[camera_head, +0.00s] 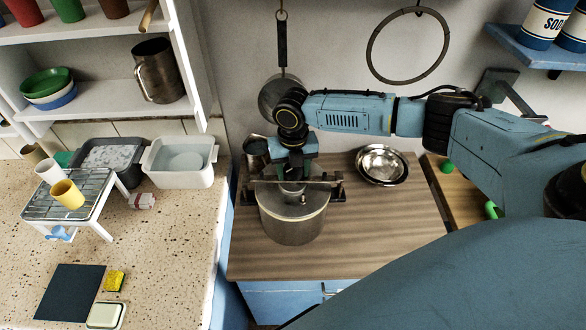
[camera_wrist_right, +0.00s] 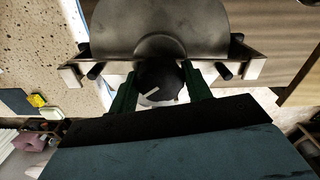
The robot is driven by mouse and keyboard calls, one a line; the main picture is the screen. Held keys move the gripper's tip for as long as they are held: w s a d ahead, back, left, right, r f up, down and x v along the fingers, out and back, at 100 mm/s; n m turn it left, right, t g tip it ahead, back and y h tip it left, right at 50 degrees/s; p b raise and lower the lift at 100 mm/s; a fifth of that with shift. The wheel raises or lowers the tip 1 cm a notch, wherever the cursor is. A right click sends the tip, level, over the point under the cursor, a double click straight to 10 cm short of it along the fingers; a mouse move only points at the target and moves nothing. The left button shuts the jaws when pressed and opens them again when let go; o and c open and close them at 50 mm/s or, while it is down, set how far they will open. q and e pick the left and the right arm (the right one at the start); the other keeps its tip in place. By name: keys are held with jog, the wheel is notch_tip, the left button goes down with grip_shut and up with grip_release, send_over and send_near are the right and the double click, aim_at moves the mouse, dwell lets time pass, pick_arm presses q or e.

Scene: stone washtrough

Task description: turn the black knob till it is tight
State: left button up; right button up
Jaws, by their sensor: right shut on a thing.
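A steel pot (camera_head: 292,222) with a bar (camera_head: 322,184) across its top stands on the wooden counter. My right gripper (camera_head: 294,180) comes down over the middle of the bar. In the right wrist view the black knob (camera_wrist_right: 158,80), with a pale line on it, sits between the two green fingers of my right gripper (camera_wrist_right: 160,88), which is shut on it. The pot's lid (camera_wrist_right: 165,25) and the bar (camera_wrist_right: 120,66) show behind the knob. In the head view the knob is hidden by my gripper. My left gripper is not in view.
Steel bowls (camera_head: 382,164) stand right of the pot. A pan (camera_head: 280,95) and a ring (camera_head: 408,45) hang on the wall behind. A white tub (camera_head: 180,178) and a wire rack (camera_head: 66,222) with cups are on the speckled counter at left.

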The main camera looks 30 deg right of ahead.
jog(key=shift+r+m+p, duration=0.1)
jog(key=shift+m+p, duration=1.15)
jog(key=shift+m, duration=1.35)
jog(key=o, duration=0.8)
jog(key=shift+d, duration=0.1)
jog(key=shift+c, duration=0.2)
